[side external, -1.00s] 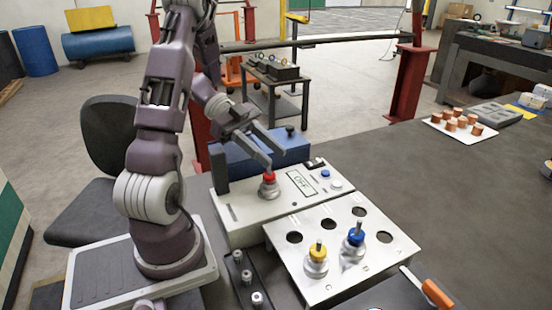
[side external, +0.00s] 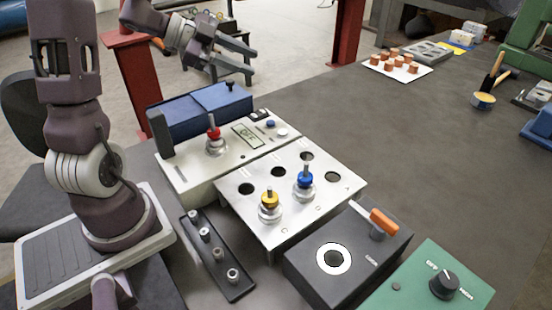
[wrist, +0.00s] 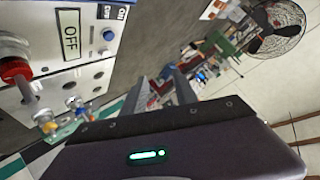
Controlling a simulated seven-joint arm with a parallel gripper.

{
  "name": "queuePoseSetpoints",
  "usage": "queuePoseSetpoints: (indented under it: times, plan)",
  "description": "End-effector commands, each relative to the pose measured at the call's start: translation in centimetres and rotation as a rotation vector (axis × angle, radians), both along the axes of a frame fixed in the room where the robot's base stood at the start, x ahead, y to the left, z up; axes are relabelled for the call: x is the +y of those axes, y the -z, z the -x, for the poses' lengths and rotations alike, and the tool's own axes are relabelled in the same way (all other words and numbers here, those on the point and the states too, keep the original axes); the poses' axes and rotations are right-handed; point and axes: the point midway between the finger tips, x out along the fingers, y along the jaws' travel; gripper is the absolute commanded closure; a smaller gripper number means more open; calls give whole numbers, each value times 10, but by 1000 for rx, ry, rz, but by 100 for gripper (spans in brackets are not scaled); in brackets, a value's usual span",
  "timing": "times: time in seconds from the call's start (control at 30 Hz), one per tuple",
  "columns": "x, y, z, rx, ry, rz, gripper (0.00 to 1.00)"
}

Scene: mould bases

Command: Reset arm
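My gripper (side external: 250,64) is raised above and behind the light control box (side external: 180,172); its two fingers are apart with nothing between them. The fingers also show in the wrist view (wrist: 172,88). A red-topped piece (side external: 213,132) stands upright on the control box, apart from my gripper, and shows at the left edge of the wrist view (wrist: 16,68). The box's display (side external: 248,134) reads OFF. A yellow-topped piece (side external: 269,200) and a blue-topped piece (side external: 305,176) stand on the silver plate with holes (side external: 240,215).
A blue box (side external: 205,108) sits behind the control box. A black strip with metal pegs (side external: 228,258), a dark box with an orange handle (side external: 350,255) and a green box with a dial (side external: 430,280) are nearer. A white tray of copper cylinders (side external: 385,70) lies far back. The right tabletop is mostly clear.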

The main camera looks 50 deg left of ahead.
Motion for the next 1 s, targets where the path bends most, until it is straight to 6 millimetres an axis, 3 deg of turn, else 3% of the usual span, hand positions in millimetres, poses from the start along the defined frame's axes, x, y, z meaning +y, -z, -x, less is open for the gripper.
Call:
queuePoseSetpoints:
  times: [0.03, 0.1, 0.17, 0.2, 0.27, 0.3, 0.4, 0.5, 0.6, 0.7, 1.0]
  plan:
    - [-5, -35, -28, -94, -141, -91, 66]
    - [-4, -78, -43, -171, -386, -147, 66]
    - [-9, -102, -31, -179, -585, -136, 66]
    - [-16, -109, -13, -148, -704, -101, 66]
    - [-35, -104, 25, -50, -845, -21, 66]
    - [-55, -92, 55, 48, -907, 44, 66]
    - [-106, -57, 122, 301, -951, 166, 66]
    - [-148, -34, 171, 494, -919, 234, 66]
    - [-173, -23, 203, 613, -882, 268, 66]
    - [-184, -19, 216, 663, -863, 278, 66]
    - [-184, -19, 216, 667, -866, 280, 66]
